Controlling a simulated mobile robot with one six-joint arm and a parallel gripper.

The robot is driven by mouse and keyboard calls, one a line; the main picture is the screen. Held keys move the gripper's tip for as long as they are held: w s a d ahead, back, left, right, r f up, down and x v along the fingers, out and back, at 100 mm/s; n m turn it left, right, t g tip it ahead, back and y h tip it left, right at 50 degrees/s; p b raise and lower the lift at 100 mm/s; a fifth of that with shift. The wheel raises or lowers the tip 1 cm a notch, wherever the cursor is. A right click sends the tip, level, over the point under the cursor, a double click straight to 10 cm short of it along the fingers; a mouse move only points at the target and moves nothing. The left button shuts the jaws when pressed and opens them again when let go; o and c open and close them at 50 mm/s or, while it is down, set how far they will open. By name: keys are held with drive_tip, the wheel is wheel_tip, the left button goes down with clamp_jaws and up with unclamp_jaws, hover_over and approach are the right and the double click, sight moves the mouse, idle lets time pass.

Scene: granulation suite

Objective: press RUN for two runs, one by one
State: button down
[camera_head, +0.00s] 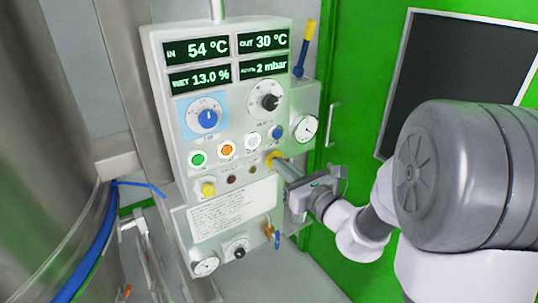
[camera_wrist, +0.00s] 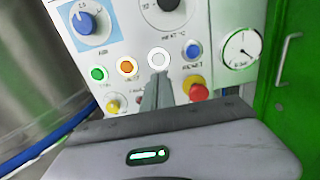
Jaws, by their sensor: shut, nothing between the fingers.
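The control panel (camera_head: 235,115) has a row of round buttons: green (camera_head: 198,159), orange (camera_head: 226,150), white (camera_head: 253,140) and blue (camera_head: 277,132). The wrist view shows them too: green (camera_wrist: 97,73), orange (camera_wrist: 127,66), white (camera_wrist: 158,58) and blue (camera_wrist: 193,53). The labels are too small to read surely, so I cannot tell which is RUN. My gripper (camera_wrist: 158,77) is shut and empty. In the wrist view its fingertips appear just below the white button; contact cannot be told. In the head view my gripper (camera_head: 276,161) is at the panel's lower right.
A red mushroom button (camera_wrist: 199,90) sits close right of my fingers. Displays read IN 54 °C (camera_head: 197,49), OUT 30 °C (camera_head: 264,40), 13.0 % and 2 mbar. Blue (camera_head: 205,118) and black (camera_head: 268,101) dials sit above the buttons. A steel vessel (camera_head: 45,130) stands left.

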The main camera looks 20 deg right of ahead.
drive_tip(key=shift+v, duration=1.55)
drive_tip(key=shift+s+a+r, duration=0.1)
drive_tip(key=shift+s+r, duration=0.05)
drive_tip(key=shift+s, duration=0.05)
drive_tip(key=shift+a, duration=0.1)
